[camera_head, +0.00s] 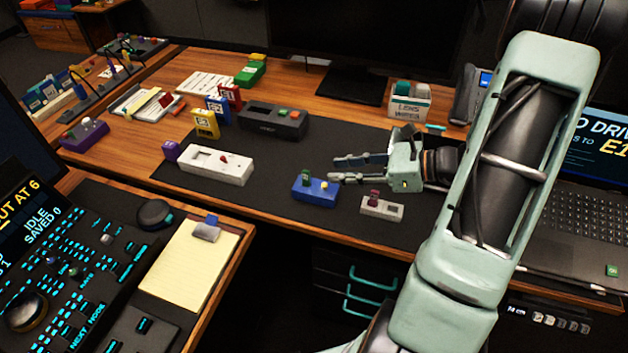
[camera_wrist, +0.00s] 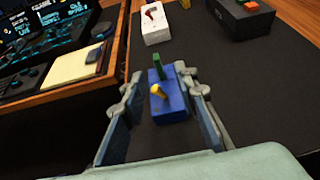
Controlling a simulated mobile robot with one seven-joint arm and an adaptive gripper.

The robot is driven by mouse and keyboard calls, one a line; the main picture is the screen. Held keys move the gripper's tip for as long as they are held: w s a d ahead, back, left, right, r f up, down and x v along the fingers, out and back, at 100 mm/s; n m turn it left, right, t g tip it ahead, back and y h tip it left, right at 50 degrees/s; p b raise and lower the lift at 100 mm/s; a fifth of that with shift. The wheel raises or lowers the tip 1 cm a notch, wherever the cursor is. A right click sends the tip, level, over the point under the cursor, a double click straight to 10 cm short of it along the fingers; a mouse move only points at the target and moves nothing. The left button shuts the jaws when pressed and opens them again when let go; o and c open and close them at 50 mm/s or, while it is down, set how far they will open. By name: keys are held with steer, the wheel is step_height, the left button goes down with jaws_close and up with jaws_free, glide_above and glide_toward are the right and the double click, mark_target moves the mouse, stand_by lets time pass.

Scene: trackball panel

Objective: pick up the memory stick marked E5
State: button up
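I cannot read an E5 marking on any piece. Upright labelled sticks stand at the mat's left edge in the head view: yellow (camera_head: 206,123), blue (camera_head: 217,109) and red (camera_head: 231,96). Their labels are too small to read surely. My gripper (camera_head: 338,169) is open and empty, its fingers pointing left above the mat. A blue box (camera_head: 316,191) with a yellow knob and a dark green upright piece is just below the fingers. In the wrist view the blue box (camera_wrist: 170,108) appears between the open fingers (camera_wrist: 160,85), with no visible grip on it.
A small white box (camera_head: 382,207) with a purple piece lies near the mat's front edge. A longer white box (camera_head: 215,166) and a dark box with coloured buttons (camera_head: 273,121) stand left and behind. A laptop (camera_head: 580,190) is right. The middle of the black mat (camera_head: 290,155) is clear.

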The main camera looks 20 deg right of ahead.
mark_target(306, 171)
steer(key=x, duration=0.9)
steer(key=shift+a+f+b, duration=0.15)
steer(key=shift+a+b, duration=0.25)
steer(key=shift+a, duration=0.05)
jaws_close()
